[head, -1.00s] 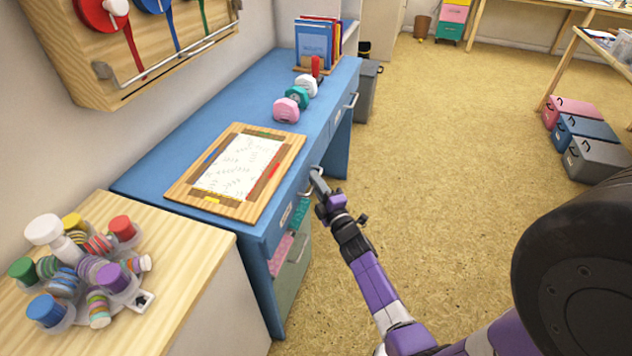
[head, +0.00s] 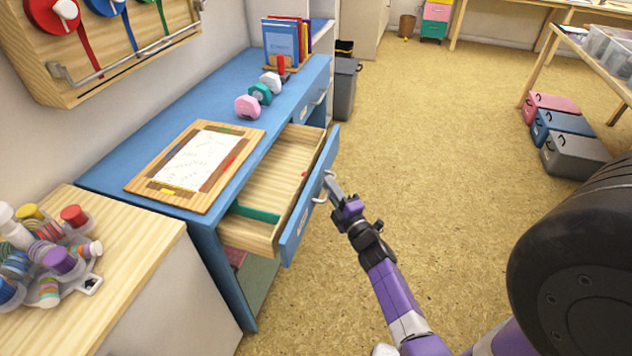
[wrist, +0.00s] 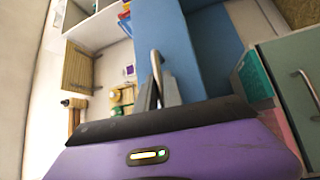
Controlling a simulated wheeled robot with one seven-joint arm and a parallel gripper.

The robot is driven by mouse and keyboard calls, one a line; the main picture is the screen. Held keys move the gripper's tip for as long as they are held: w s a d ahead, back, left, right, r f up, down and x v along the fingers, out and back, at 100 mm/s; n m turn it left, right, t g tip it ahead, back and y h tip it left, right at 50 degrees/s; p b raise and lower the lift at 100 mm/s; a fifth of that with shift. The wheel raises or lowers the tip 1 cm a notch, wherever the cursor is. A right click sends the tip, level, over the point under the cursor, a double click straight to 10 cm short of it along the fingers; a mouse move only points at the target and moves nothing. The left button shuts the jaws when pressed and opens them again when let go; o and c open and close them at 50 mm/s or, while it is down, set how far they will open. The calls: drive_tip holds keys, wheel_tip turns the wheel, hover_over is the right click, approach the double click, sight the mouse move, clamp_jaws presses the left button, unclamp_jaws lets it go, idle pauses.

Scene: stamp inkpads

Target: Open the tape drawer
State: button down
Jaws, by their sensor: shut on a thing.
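The drawer (head: 305,205) of the blue desk is pulled well out in the head view, with its blue front clear of the desk and its wooden inside showing. A green strip (head: 254,213) lies inside at the near end, and a small red item is partly seen near the front. My gripper (head: 328,187) is shut on the metal drawer handle (head: 318,199). In the wrist view the gripper fingers (wrist: 161,92) close around the handle (wrist: 156,68) against the blue drawer front (wrist: 165,30).
A wooden-topped cabinet (head: 135,250) with stamps and tape rolls (head: 50,250) stands at the near left. Boxes (head: 572,154) sit at the right. The floor (head: 430,130) between is clear.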

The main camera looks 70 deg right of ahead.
drive_tip(key=s, duration=0.6)
drive_tip(key=shift+s+d+p, duration=0.2)
drive_tip(key=shift+p, duration=0.15)
drive_tip(key=c, duration=1.8)
unclamp_jaws()
drive_tip(key=shift+o, duration=0.2)
drive_tip(key=v, duration=0.7)
drive_tip(key=shift+s+a+b, duration=0.25)
drive_tip(key=shift+b, duration=0.05)
drive_tip(key=shift+f, duration=0.1)
